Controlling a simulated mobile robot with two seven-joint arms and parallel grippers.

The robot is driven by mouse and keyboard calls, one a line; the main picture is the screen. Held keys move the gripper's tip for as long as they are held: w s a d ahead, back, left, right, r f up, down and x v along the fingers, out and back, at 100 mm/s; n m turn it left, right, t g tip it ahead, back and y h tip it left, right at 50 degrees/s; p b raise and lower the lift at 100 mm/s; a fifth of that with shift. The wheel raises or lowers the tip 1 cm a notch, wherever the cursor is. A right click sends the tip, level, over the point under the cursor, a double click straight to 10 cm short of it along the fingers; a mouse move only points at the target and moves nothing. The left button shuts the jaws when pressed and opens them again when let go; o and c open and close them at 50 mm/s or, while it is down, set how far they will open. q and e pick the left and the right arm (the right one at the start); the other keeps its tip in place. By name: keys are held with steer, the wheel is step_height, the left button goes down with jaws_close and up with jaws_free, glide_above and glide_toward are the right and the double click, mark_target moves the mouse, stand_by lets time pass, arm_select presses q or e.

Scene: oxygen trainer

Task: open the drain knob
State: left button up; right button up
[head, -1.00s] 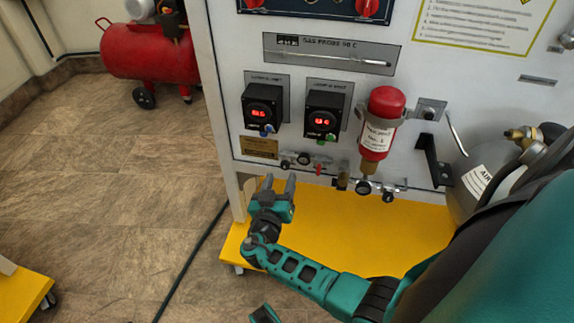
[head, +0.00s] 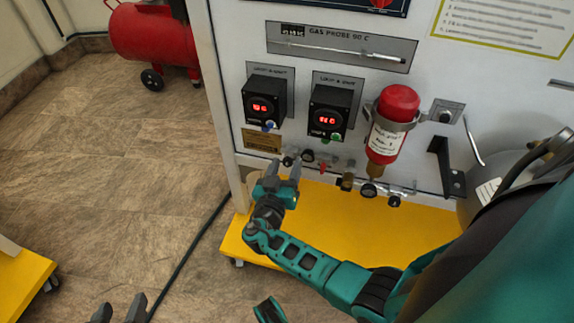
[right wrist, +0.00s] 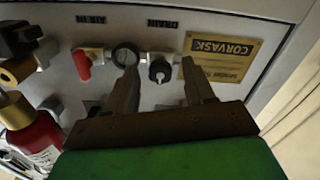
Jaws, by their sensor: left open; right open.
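The drain knob (right wrist: 159,71) is a small black knob on a silver fitting by the DRAIN label in the right wrist view. In the head view it (head: 288,159) is at the left end of the low row of fittings. My right gripper (head: 284,166) is open just in front of it. In the right wrist view the knob appears between the two fingertips (right wrist: 162,76), with no visible contact. My left gripper (head: 120,309) is open and empty at the lower left of the head view, over the floor.
A gauge (right wrist: 125,56) and a red valve handle (right wrist: 82,65) sit beside the knob. A red bottle (head: 392,120) hangs on the panel farther right. The yellow base (head: 350,216) juts out below the panel. A black cable (head: 187,258) lies on the floor.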

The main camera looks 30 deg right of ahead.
steer(key=shift+c, duration=0.5)
jaws_close()
